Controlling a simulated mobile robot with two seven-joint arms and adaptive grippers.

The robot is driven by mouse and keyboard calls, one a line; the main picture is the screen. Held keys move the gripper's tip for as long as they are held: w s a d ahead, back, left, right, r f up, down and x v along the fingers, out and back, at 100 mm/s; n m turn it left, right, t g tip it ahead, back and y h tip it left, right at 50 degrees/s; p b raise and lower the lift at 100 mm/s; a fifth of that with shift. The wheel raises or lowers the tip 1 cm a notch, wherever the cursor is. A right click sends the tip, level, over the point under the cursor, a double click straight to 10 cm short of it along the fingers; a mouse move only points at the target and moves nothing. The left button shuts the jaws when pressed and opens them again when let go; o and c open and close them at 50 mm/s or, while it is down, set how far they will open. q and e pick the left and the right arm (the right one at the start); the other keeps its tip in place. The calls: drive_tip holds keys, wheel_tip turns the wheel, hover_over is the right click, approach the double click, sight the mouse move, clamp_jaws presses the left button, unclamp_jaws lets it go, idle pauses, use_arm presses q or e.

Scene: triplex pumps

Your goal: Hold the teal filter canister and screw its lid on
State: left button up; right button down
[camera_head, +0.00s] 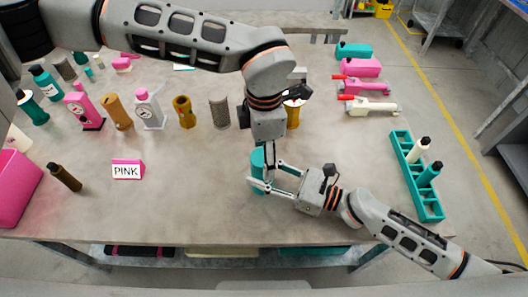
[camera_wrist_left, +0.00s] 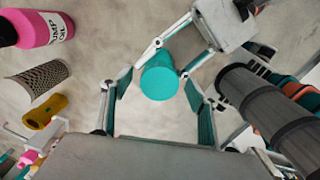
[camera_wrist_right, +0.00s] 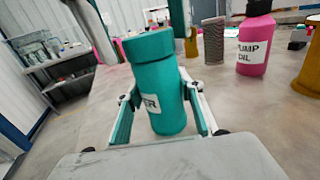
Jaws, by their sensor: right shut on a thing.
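The teal filter canister (camera_wrist_right: 160,95) stands upright on the table with a white label, partly hidden in the head view (camera_head: 257,160). Its teal lid (camera_wrist_right: 148,46) sits on its top; I cannot tell how tightly. From above, the lid is a round disc in the left wrist view (camera_wrist_left: 159,82). My right gripper (camera_head: 262,178) is shut on the canister's body from the side. My left gripper (camera_head: 269,157) points down over the canister. Its fingers are spread on either side of the lid, with gaps between pads and lid in the left wrist view.
A pink oil bottle (camera_wrist_right: 255,45), a mesh cylinder (camera_head: 219,113) and several bottles stand behind. A teal rack (camera_head: 432,200) with bottles lies at the right. The table's front middle is clear.

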use_arm(q)
wheel_tip(320, 180, up, 12)
idle(0.7)
use_arm(e)
drive_tip(key=c, duration=1.2)
unclamp_jaws()
drive_tip(key=shift+c, duration=0.2)
drive_tip(key=v, duration=1.2)
drive_tip(key=shift+s, duration=0.1)
